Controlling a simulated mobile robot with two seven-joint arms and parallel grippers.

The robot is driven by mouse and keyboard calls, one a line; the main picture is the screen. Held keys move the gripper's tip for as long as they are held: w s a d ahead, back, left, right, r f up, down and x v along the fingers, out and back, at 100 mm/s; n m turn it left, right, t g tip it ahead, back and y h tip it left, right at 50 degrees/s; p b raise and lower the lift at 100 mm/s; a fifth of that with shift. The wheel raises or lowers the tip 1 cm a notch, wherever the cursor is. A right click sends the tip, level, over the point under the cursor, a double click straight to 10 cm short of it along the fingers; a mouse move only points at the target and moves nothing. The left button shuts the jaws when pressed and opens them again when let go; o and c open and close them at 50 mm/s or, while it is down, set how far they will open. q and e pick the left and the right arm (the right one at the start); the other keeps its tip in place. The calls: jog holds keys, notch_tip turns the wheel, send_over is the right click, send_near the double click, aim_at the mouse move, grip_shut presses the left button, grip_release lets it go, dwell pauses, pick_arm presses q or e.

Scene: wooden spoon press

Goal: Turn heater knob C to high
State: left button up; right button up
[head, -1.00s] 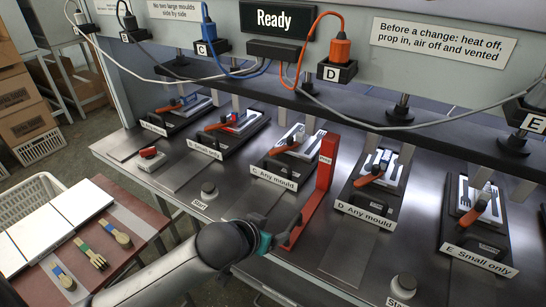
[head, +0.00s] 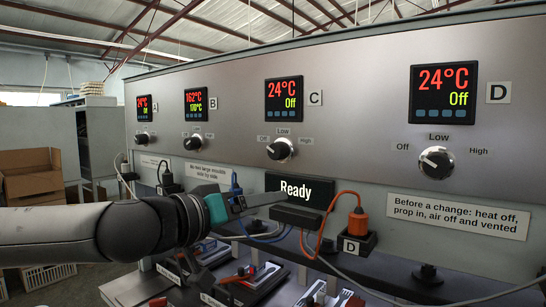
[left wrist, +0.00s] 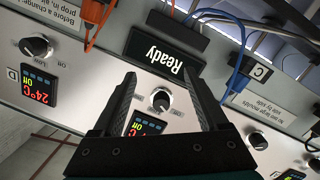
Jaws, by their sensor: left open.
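Heater knob C (head: 281,149) is a black dial on the grey panel, with Off, Low and High marked around it. Its display (head: 284,99) reads 24°C and Off. My left gripper (head: 272,199) is open and empty, below knob C and in front of the lower panel near the Ready sign. In the left wrist view knob C (left wrist: 161,100) appears between the two dark fingers (left wrist: 160,73), beyond them and apart from them. The exact gap to the knob cannot be told. My right gripper is not in view.
Knob B (head: 193,142) and knob D (head: 435,162) are on either side along the panel. The Ready sign (head: 299,190) and orange plug D (head: 358,223) with its cable are close to my gripper. Moulds (head: 258,277) lie on the bench below.

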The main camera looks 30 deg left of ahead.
pick_arm(q)
jog(key=s+a+r+n+t+y, duration=0.1)
jog(key=s+a+r+n, duration=0.3)
jog(key=s+r, duration=0.35)
jog(key=p, duration=0.5)
send_near(274, 152)
jog(key=w, duration=0.2)
jog(key=shift+y, duration=0.4)
jog(key=w+p, duration=0.2)
jog(key=w, duration=0.1)
jog(key=w+p, duration=0.2)
jog(key=shift+w+d, duration=0.2)
jog(key=shift+d, duration=0.15)
jog(key=shift+w+d+f+p, duration=0.15)
jog(key=shift+w+p, duration=0.4)
jog(key=shift+w, duration=0.3)
grip_shut()
